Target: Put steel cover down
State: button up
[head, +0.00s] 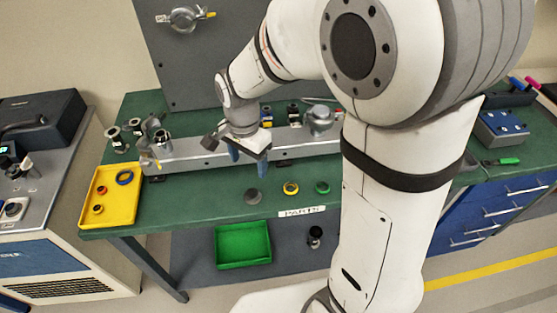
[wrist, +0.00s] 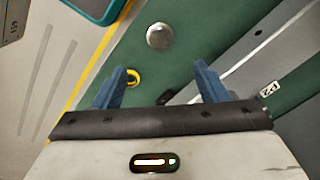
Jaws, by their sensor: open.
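The steel cover, a round grey disc (head: 253,196), lies flat on the green bench top near its front edge. It also shows as a shiny disc in the wrist view (wrist: 159,36), beyond my fingertips. My gripper (head: 250,159) is above the bench, farther back than the cover and close to the long grey rail. In the wrist view my blue fingers (wrist: 160,72) are spread apart with nothing between them that they hold. The gripper is apart from the cover.
A yellow ring (head: 291,188) and a green ring (head: 322,187) lie right of the cover, by the PARTS label (head: 302,211). The metal rail (head: 190,153) runs behind. A yellow tray (head: 122,208) holds rings at left. A green tray (head: 243,262) sits below the bench.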

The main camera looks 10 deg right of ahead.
jog(key=s+d+r+n+t, duration=0.3)
jog(key=s+d+r+n, duration=0.6)
jog(key=s+d, duration=0.3)
jog(key=shift+s+d, duration=0.25)
jog(key=shift+s, duration=0.1)
